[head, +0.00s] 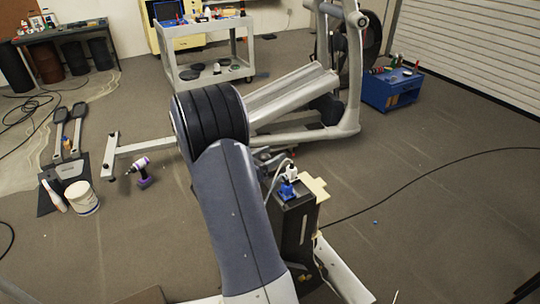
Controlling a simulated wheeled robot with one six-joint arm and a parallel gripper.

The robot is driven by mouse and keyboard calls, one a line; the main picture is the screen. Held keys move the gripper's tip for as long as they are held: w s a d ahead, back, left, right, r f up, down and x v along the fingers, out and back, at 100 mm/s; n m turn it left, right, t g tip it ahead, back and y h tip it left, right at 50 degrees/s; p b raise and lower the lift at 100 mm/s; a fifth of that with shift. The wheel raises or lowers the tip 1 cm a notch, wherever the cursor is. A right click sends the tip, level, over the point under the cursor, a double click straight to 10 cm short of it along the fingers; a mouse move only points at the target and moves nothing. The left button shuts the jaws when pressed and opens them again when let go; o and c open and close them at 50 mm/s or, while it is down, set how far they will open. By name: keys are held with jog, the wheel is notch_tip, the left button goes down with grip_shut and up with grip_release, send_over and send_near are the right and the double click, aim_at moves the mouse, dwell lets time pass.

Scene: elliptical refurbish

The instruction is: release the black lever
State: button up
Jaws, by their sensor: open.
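I cannot pick out a black lever in the head view. The pale grey elliptical frame (290,97) stands in the upper middle, with an upright post and a dark round wheel at its far end. A large blue-grey rounded body (235,215) with a black ribbed top fills the middle foreground and hides part of the frame behind it. My gripper is not visible. A dark box (297,235) with a blue and white item on top stands just right of the rounded body.
A purple drill (140,172), a white bucket (82,198) and two pedal arms (68,132) lie on the floor at left. A cart (207,50) stands behind. A blue toolbox (392,88) is at right. A black cable (420,180) crosses otherwise open floor at right.

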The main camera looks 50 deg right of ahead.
jog(key=w+a+b, duration=0.1)
jog(key=a, duration=0.9)
jog(key=shift+a, duration=0.25)
jog(key=shift+d, duration=0.15)
jog(key=d, duration=0.7)
jog(key=s+d+p, duration=0.1)
jog(key=d, duration=0.2)
jog(key=shift+s+d, duration=0.1)
jog(key=shift+d, duration=0.15)
jog(key=shift+f+b, duration=0.4)
jog(key=shift+f, duration=0.35)
jog(key=shift+f+b, duration=0.35)
jog(key=shift+f, duration=0.3)
